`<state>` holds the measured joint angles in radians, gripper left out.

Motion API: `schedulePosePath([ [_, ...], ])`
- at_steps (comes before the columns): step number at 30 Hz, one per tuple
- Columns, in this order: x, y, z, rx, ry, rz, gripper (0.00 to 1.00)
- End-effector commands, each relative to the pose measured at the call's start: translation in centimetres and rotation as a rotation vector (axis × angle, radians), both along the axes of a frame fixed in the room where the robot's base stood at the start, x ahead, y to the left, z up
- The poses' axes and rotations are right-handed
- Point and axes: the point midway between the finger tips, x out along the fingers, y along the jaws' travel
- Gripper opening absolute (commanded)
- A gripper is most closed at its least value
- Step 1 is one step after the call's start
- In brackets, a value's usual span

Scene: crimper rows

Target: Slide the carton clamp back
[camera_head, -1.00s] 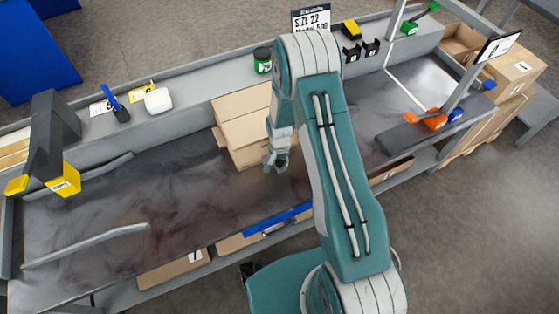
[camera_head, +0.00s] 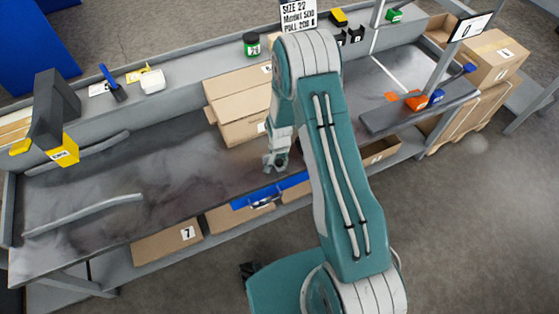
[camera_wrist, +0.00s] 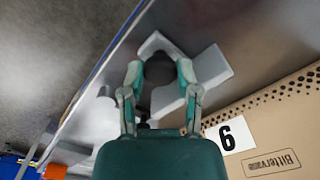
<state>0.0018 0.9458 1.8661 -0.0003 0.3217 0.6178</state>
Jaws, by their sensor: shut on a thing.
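My gripper (camera_head: 276,161) is low over the bench, just in front of the carton (camera_head: 222,92). In the wrist view, the two fingers of my gripper (camera_wrist: 160,72) are closed around a dark round part. This part sits against a light grey angled piece (camera_wrist: 211,66), which looks like the carton clamp. The carton also shows in the wrist view (camera_wrist: 250,105), with a "6" label close to my right finger. In the head view my arm and gripper hide the clamp and the carton's right end.
A dark scanner-like stand with a yellow base (camera_head: 62,151) and a curved grey rail (camera_head: 85,212) are on the left. The bench surface (camera_head: 180,165) left of the carton is clear.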

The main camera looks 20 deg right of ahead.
Motion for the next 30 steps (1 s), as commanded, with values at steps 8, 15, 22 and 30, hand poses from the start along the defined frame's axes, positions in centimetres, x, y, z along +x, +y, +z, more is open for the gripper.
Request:
schedulePosePath([
  [8, -0.6, 0.0, -0.2, 0.0, 0.017, 0.0, 0.76],
  [15, -0.4, 0.0, -0.1, 0.0, 0.011, 0.0, 0.76],
  [22, -0.2, 0.0, 1.5, 0.0, 0.005, 0.0, 0.76],
  [30, -0.2, 0.0, 6.9, 0.0, 0.006, 0.0, 0.76],
])
